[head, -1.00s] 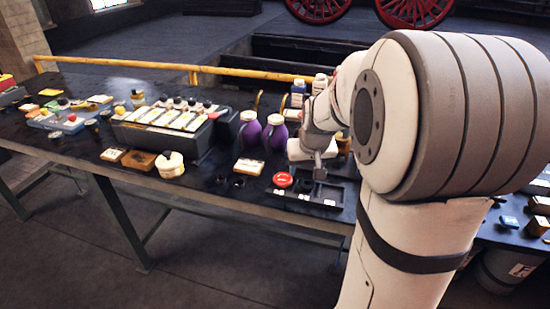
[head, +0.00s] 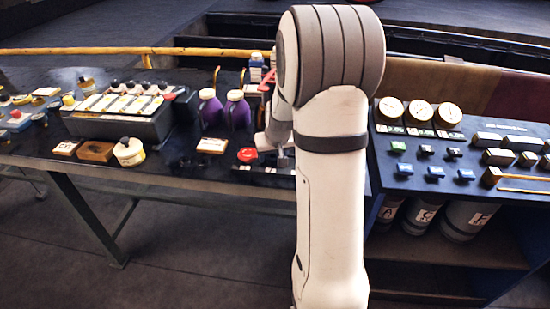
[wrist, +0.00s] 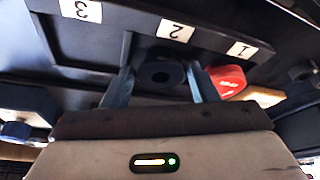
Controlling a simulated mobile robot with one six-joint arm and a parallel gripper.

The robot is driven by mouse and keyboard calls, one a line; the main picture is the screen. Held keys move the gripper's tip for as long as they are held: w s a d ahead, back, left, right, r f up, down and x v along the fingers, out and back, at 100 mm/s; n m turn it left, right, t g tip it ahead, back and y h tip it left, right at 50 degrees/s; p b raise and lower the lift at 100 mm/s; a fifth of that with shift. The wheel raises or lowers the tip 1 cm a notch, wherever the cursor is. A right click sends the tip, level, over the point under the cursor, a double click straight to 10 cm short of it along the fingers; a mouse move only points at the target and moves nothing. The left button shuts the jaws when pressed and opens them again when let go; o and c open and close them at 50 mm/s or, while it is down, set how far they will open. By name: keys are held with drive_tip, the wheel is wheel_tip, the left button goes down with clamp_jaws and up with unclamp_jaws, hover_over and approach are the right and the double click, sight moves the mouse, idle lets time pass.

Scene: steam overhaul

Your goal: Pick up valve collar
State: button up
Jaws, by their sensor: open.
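A dark ring-shaped part (wrist: 161,78), which looks like the valve collar, sits in the compartment labelled 2 of a black tray (wrist: 112,16) in the wrist view. My gripper (wrist: 160,70) is open, with one finger on each side of the ring. I cannot tell whether the fingers touch it. A red part (wrist: 228,80) lies beside the right finger, in the compartment labelled 1. In the head view the red part (head: 247,155) shows left of my gripper (head: 286,157); my arm hides most of the tray and the dark ring.
Two purple oil cans (head: 238,112) stand behind the tray. A small labelled block (head: 212,145) and a cream round pot (head: 129,152) are to the left. Another dark ring (wrist: 302,71) lies outside the tray.

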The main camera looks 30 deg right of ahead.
drive_tip(key=shift+c, duration=0.4)
drive_tip(key=c, duration=0.8)
drive_tip(key=shift+r, duration=0.1)
